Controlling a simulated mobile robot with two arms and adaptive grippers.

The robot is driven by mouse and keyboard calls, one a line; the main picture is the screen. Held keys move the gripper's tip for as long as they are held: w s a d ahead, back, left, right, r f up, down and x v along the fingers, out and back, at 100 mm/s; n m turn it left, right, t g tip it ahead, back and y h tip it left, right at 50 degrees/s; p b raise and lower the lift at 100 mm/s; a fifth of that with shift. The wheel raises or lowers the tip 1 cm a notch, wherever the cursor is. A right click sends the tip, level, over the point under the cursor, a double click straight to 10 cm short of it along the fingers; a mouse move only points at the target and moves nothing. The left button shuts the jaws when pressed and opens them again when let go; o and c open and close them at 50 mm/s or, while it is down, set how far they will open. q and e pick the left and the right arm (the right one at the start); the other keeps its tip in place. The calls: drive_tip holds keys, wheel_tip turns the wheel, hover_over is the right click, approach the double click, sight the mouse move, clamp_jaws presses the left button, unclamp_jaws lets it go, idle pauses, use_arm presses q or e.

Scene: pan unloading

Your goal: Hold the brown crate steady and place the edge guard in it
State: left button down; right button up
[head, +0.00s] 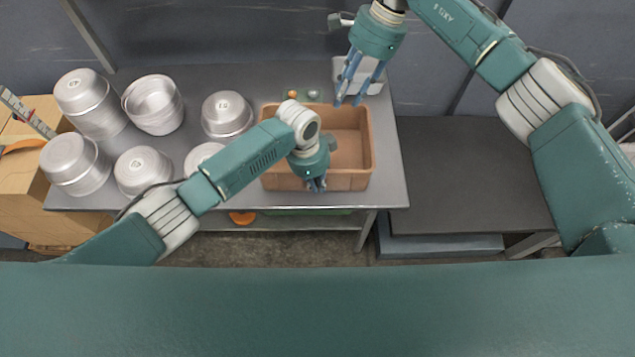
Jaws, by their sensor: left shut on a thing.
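The brown crate (356,178) stands on the grey metal table at its right part. The part of its inside that shows looks empty. My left gripper (316,186) is shut on the crate's near wall, and its arm covers the crate's left part. My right gripper (350,101) is above the crate's far right corner, pointing down. Its blue fingers are apart with a gap between them, and I see nothing held there. I cannot make out the edge guard in this view.
Several metal pans (152,104) stand on the left of the table (245,85). A pale bin (375,88) stands behind the crate, beside small orange (292,94) and grey items. A dark, bare surface (465,180) lies to the right.

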use_arm(q)
drive_tip(key=c, duration=1.8)
unclamp_jaws()
drive_tip(key=shift+r, duration=0.1)
drive_tip(key=r, duration=0.4)
drive_tip(key=a+r, duration=0.1)
drive_tip(key=r, duration=0.6)
drive_tip(key=shift+a+r, duration=0.35)
drive_tip(key=shift+a, duration=0.05)
